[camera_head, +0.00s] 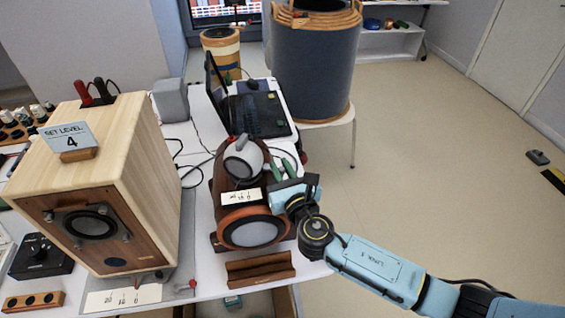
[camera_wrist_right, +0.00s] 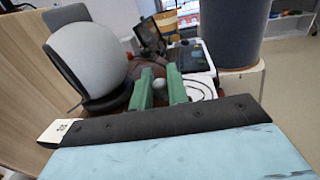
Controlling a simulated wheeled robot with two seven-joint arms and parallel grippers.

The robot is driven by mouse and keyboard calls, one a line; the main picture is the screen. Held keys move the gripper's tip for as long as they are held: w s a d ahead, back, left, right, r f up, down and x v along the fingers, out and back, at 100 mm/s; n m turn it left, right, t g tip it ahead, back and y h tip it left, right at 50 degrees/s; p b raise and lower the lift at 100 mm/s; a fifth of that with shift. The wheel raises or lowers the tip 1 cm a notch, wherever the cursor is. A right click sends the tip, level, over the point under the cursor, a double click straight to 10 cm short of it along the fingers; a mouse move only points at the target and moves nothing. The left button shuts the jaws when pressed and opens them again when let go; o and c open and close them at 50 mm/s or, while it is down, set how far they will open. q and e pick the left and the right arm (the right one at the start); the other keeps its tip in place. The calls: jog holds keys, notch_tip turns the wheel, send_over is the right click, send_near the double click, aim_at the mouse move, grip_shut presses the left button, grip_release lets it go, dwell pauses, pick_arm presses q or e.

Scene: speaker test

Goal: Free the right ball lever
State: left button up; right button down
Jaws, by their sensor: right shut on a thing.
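A dark brown speaker (camera_head: 227,188) stands on the white table, with a grey round driver at its front and a white-grey ball-shaped head (camera_head: 243,163) on top. My right gripper (camera_head: 282,168) reaches over the right side of this speaker. In the right wrist view its green fingers (camera_wrist_right: 161,88) are shut on a small grey ball (camera_wrist_right: 160,84), which I take for the ball lever's knob, beside the large grey head (camera_wrist_right: 88,60). The lever's stem is hidden, and the ball does not show in the head view. My left gripper is not in view.
A large light-wood speaker (camera_head: 150,165) with a "SET LEVEL 4" sign (camera_head: 69,140) stands at left. A wooden cradle (camera_head: 260,269) lies in front of the brown speaker. Behind are a laptop (camera_head: 250,115) and a big dark-blue cylinder (camera_head: 316,65).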

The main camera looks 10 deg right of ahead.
jog(key=shift+a+h, duration=0.1)
jog(key=shift+h, duration=0.3)
jog(key=c, duration=1.4)
grip_release()
jog(key=shift+s, duration=0.1)
jog(key=s, duration=0.4)
jog(key=s+d, duration=0.1)
jog(key=s, duration=0.8)
jog(key=shift+s+d, duration=0.1)
jog(key=shift+d, duration=0.2)
jog(key=shift+o, duration=0.2)
